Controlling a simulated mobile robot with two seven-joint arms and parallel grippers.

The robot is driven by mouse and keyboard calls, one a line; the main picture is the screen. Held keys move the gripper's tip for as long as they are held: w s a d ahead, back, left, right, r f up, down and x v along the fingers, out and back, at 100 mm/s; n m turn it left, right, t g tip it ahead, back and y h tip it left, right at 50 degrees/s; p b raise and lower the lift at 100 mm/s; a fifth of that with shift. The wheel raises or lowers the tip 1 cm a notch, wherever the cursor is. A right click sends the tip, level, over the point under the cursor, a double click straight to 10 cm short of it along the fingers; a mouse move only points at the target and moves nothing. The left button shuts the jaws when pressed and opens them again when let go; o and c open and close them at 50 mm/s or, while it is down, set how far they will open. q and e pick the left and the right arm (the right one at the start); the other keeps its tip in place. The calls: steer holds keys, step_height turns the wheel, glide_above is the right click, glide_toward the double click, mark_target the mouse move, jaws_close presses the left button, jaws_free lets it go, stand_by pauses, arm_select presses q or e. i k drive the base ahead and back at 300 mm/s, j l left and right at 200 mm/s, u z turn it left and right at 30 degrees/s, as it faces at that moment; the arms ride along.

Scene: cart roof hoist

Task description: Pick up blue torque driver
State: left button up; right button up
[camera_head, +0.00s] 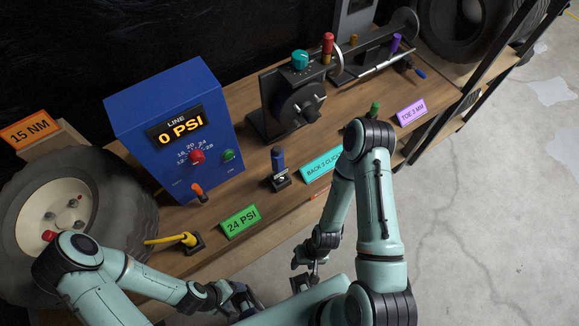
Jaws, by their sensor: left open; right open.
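The blue torque driver (278,158) looks to be the blue-handled tool standing upright in a small black holder (281,180) near the middle of the wooden bench. My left gripper (245,300) is open, low in the picture, in front of the bench and well apart from the driver; my own arm partly hides it. My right gripper (311,272) is open and empty, below and to the right of the driver and apart from it. Its fingers look small and dark here.
A blue pressure box (165,100) reads 0 PSI, left of the driver. A yellow tool (187,239), a green 24 PSI sign (240,221) and a teal sign (321,165) stand nearby. A wheel (125,200) is at left, a black fixture (270,95) behind.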

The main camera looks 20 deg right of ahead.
mark_target(277, 161)
steer(key=z, duration=0.7)
steer(key=u, duration=0.95)
steer(key=k+l+u, duration=0.45)
steer(key=l+u, duration=0.15)
steer(key=l, duration=0.5)
steer(key=i, duration=0.2)
